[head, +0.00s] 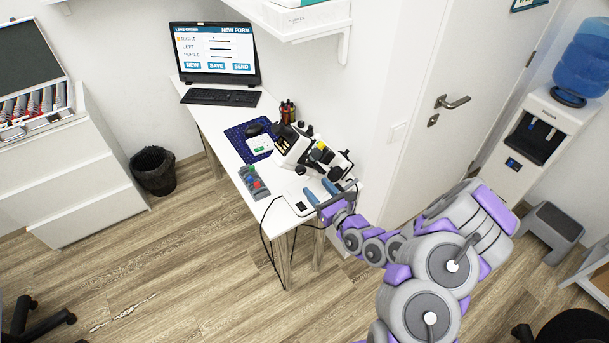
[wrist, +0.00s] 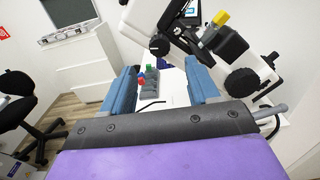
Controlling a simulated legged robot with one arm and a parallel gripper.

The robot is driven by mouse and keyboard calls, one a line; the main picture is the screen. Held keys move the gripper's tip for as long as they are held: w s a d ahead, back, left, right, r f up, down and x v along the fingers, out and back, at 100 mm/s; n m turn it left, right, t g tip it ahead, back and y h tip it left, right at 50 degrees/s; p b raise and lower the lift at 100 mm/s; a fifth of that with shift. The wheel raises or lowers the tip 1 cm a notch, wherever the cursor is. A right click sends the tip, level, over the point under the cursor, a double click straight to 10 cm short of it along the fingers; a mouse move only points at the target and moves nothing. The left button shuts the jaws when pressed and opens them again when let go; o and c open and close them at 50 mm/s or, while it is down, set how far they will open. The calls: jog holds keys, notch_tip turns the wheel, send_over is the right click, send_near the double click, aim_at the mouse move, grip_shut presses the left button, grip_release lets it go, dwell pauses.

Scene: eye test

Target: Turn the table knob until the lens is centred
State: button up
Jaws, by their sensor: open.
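A white and black lens-measuring instrument (head: 291,148) stands tilted on the white desk; it also shows in the wrist view (wrist: 188,45). In the wrist view a large black knob (wrist: 242,82) sits on its right side, and a smaller black knob (wrist: 160,45) sits on its left side. I cannot tell which one is the table knob. I cannot make out a lens or its centring. My gripper (head: 320,191) is open and empty, with blue fingers apart, at the desk's near end beside the instrument. In the wrist view the large knob is just right of the right finger.
A grey tray (head: 262,191) with green, red and blue pieces stands left of the instrument. A laptop (head: 214,54) shows a lens order form. A dark blue mat (head: 236,137), mouse and pen cup (head: 287,112) lie beyond. The wall borders the desk's right; cables hang at its near end.

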aim_at(303, 172)
jog(key=b+x, duration=0.1)
jog(key=x, duration=0.7)
jog(key=shift+c, duration=0.2)
jog(key=c, duration=1)
jog(key=shift+r+m, duration=0.1)
jog(key=shift+m, duration=0.8)
jog(key=o, duration=1)
jog(key=shift+o, duration=0.2)
